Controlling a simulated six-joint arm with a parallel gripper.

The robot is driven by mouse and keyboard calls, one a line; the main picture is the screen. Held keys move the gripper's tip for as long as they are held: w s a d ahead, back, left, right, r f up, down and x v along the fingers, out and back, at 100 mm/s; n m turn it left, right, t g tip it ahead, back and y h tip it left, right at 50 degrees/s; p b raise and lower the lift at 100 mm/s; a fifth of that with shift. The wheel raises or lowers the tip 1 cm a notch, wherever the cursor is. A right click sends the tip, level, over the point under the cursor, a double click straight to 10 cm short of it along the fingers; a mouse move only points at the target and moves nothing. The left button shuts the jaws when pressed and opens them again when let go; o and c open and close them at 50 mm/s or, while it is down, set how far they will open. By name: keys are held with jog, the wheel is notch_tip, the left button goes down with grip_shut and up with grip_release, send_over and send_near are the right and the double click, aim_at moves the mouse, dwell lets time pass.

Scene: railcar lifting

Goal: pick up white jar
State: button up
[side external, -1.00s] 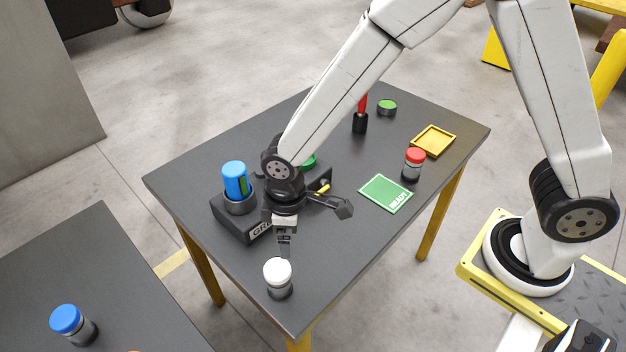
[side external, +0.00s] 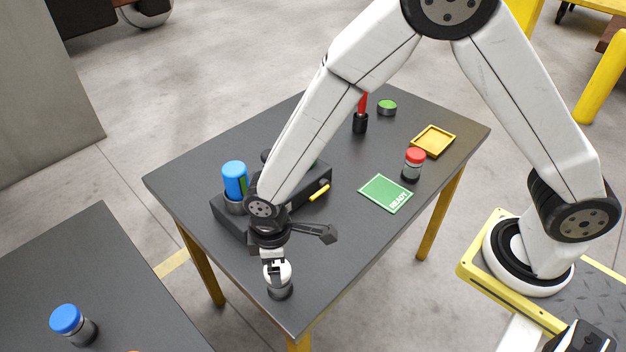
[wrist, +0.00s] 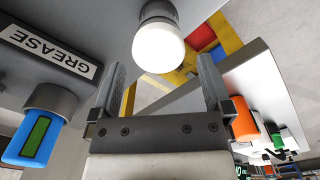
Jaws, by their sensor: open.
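The white jar (side external: 279,287) stands upright near the front corner of the dark table, with a white lid and a grey lower body. In the wrist view the white jar (wrist: 158,45) shows its bright round lid just beyond the fingertips, roughly centred between them. My gripper (side external: 274,266) is at the jar's lid in the side view and partly covers it. In the wrist view my gripper (wrist: 160,75) has its two fingers spread wide apart with nothing between them. I cannot tell whether a finger touches the lid.
A grease holder (side external: 226,218) with a blue can (side external: 235,180) stands behind my gripper. A red-lidded jar (side external: 413,164), green READY card (side external: 386,194), yellow tray (side external: 433,140), red-handled tool (side external: 361,113) and green-lidded tin (side external: 387,107) are further back. A blue-lidded jar (side external: 72,324) stands on another table.

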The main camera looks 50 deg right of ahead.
jog(key=shift+f, duration=0.1)
jog(key=shift+w+f, duration=0.1)
jog(key=shift+f, duration=2.4)
jog(key=c, duration=1.1)
jog(key=shift+r, duration=0.2)
jog(key=shift+r, duration=0.8)
jog(key=shift+s+d+r, duration=1.05)
jog(key=shift+s+r, duration=0.8)
jog(key=shift+s, duration=0.25)
jog(key=shift+s+d+r, duration=1.1)
jog(key=shift+s+r, duration=0.75)
jog(key=shift+s, duration=0.2)
jog(key=shift+s+d+r, duration=1.05)
jog(key=shift+s+r, duration=0.8)
jog(key=shift+s, duration=0.25)
